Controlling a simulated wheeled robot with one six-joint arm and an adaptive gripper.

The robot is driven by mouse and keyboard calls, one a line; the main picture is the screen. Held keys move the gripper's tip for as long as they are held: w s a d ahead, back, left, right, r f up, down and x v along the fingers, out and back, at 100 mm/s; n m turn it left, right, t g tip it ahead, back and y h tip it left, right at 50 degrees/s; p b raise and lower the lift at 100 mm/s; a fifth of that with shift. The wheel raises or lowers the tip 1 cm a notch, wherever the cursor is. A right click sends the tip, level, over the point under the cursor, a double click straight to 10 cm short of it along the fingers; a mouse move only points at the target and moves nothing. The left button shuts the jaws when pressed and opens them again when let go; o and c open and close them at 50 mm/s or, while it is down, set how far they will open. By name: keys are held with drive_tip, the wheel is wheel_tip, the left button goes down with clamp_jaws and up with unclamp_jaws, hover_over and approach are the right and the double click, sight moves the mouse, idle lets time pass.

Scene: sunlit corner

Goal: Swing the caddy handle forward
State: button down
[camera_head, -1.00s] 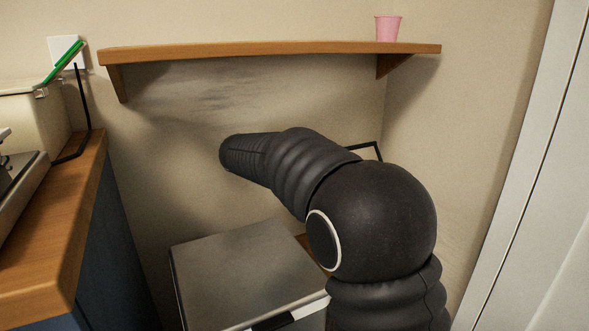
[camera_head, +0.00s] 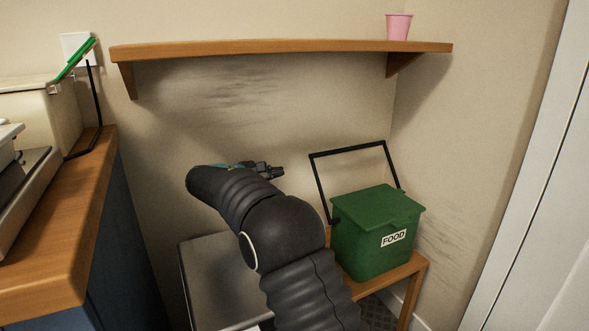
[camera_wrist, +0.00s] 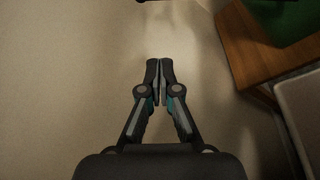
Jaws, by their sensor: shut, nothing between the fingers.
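The green food caddy (camera_head: 372,238) stands on a small wooden stand at the right in the head view, its lid down and a FOOD label on its front. Its black handle (camera_head: 347,149) stands raised above the lid. My gripper (camera_head: 278,171) is left of the handle, apart from it, partly hidden by my arm. In the wrist view my gripper (camera_wrist: 160,66) is shut and empty in front of the bare wall. A green corner of the caddy (camera_wrist: 282,18) shows at the upper right there.
The wooden stand (camera_head: 404,272) carries the caddy. A grey-topped box (camera_head: 203,262) stands left of it, partly behind my arm. A wall shelf (camera_head: 285,48) with a pink cup (camera_head: 398,26) runs above. A wooden counter (camera_head: 72,225) is at left. Wall space under the shelf is free.

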drive_tip(key=x, duration=1)
drive_tip(key=shift+d, duration=0.1)
drive_tip(key=shift+s+d+r, duration=0.2)
drive_tip(key=shift+s+r, duration=0.45)
drive_tip(key=shift+s, duration=0.15)
drive_tip(key=shift+s+d+r, duration=0.2)
drive_tip(key=shift+s+r, duration=0.45)
drive_tip(key=shift+s, duration=0.1)
drive_tip(key=shift+d, duration=0.1)
